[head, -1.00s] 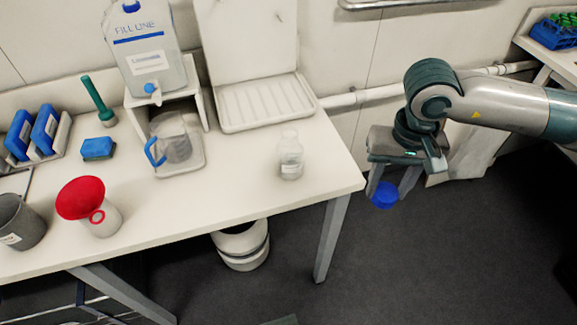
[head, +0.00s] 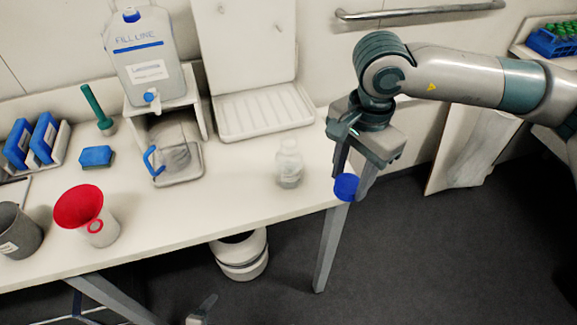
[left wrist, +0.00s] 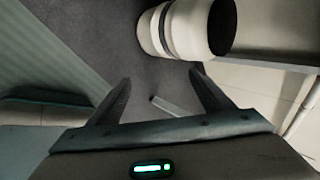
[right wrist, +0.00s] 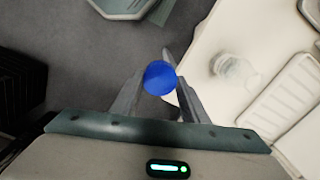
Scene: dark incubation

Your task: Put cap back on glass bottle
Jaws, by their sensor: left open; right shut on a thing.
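The clear glass bottle (head: 289,164) stands upright and uncapped on the white table, near its right end. It also shows, blurred, in the right wrist view (right wrist: 232,68). My right gripper (head: 350,182) is shut on the blue cap (head: 346,187), which sits between its fingertips. The cap also shows in the right wrist view (right wrist: 159,78). In the head view the gripper and cap are just right of the bottle, by the table's right corner, apart from the bottle. My left gripper (left wrist: 158,88) is open and empty in the left wrist view, with floor behind it.
A white drying rack (head: 262,113) stands behind the bottle. A pitcher with a blue handle (head: 178,157) and a red funnel (head: 80,207) are further left on the table (head: 230,205). A white bin (head: 241,257) is under the table. The table around the bottle is clear.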

